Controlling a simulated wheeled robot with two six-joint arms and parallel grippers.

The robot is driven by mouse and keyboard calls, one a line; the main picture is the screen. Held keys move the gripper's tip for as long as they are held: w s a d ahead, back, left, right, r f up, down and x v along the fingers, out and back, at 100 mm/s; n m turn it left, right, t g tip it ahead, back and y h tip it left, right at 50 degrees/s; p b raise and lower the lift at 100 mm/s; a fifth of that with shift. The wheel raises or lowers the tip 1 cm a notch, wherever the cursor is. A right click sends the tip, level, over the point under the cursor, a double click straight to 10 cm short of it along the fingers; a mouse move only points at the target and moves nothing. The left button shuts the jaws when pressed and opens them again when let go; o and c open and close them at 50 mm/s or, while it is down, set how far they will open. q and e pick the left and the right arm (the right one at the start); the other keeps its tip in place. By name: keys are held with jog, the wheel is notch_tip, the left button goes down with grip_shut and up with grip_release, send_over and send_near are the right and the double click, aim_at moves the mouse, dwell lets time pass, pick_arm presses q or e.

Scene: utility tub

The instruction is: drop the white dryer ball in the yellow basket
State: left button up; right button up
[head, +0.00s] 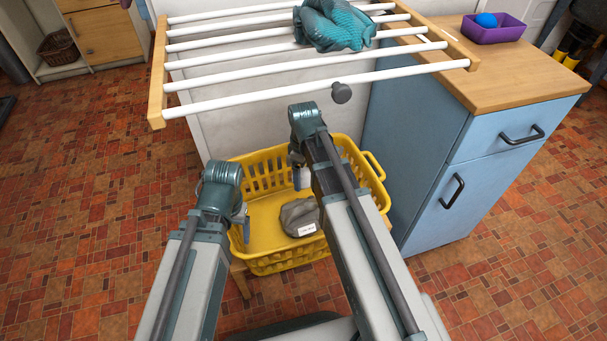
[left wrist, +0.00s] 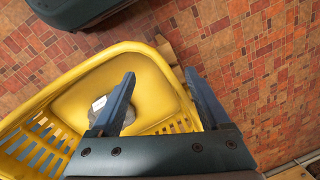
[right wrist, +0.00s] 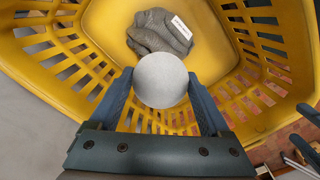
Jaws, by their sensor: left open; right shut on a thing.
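The white dryer ball (right wrist: 161,80) is held between the fingers of my right gripper (right wrist: 160,88) in the right wrist view. The yellow basket (head: 375,180) stands below, and in the right wrist view the ball is above its inside. In the head view my right gripper (head: 298,172) is over the basket, with a small part of the ball (head: 303,178) showing beside the arm. My left gripper (head: 240,215) is open and empty at the basket's left side. It also shows in the left wrist view (left wrist: 160,88), with its fingers apart over the basket.
A grey cloth item with a white label (head: 300,216) lies in the basket. A white drying rack (head: 270,50) with a teal cloth (head: 335,25) is behind. A blue cabinet (head: 440,170) stands right, with a purple bin (head: 494,32) holding a blue ball (head: 486,20).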

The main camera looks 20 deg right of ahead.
aim_at(304, 171)
pick_arm(q)
jog(key=shift+f+b, duration=0.4)
jog(key=shift+f, duration=0.35)
pick_arm(e)
jog(key=shift+f, duration=0.8)
jog(key=shift+r, duration=0.1)
jog(key=o, duration=1.2)
jog(key=shift+c, duration=0.2)
pick_arm(q)
jog(key=shift+r, duration=0.1)
notch_tip(304, 171, up, 14)
jog(key=p, duration=1.4)
pick_arm(e)
notch_tip(304, 171, up, 14)
pick_arm(q)
jog(key=shift+d+f, duration=0.1)
jog(key=shift+f, duration=0.25)
pick_arm(e)
jog(key=shift+f, duration=0.35)
pick_arm(q)
notch_tip(304, 171, down, 13)
jog(key=b, duration=1.3)
pick_arm(e)
notch_tip(304, 171, down, 13)
jog(key=shift+r, duration=0.1)
